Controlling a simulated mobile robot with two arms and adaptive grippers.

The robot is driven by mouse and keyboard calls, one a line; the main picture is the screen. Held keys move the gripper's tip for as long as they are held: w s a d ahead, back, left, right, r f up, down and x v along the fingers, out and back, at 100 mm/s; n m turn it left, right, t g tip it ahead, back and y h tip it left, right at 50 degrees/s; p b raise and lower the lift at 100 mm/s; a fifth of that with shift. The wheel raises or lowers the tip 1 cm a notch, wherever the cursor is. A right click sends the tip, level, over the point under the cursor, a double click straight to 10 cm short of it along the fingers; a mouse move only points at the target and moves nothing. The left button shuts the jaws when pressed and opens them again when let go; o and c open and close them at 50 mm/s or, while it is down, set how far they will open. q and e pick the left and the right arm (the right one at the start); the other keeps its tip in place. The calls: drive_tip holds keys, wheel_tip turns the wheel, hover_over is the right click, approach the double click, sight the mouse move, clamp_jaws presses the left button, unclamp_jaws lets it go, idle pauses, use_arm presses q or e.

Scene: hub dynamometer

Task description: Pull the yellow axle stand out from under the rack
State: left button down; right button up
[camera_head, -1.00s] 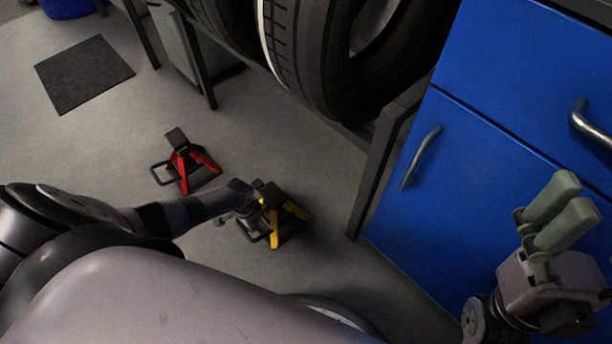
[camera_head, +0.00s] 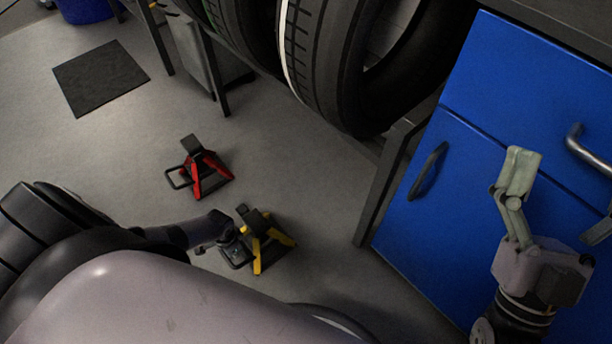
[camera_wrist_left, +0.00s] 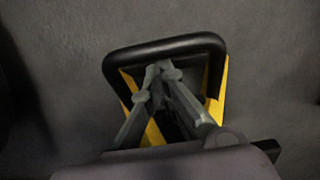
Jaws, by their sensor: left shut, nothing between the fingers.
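The yellow axle stand (camera_head: 265,240) is upright on the grey floor, left of the dark rack leg (camera_head: 385,180). Its black handle loop faces my left arm. My left gripper (camera_head: 228,238) is at that loop. In the left wrist view, the closed fingertips (camera_wrist_left: 162,70) lie within the outline of the black loop (camera_wrist_left: 165,45), with nothing pinched between them. I cannot tell how deep they reach. My right gripper (camera_head: 518,170) is raised in front of the blue cabinet, away from the stand; its fingers overlap in view.
A red axle stand (camera_head: 203,170) is on the floor just beyond the yellow one. Large tyres (camera_head: 325,80) sit on the rack above. The blue cabinet (camera_head: 440,200) borders the right side. A dark mat (camera_head: 100,77) lies far left; open floor surrounds it.

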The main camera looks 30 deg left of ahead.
use_arm(q)
wheel_tip(320, 180, up, 12)
idle(0.9)
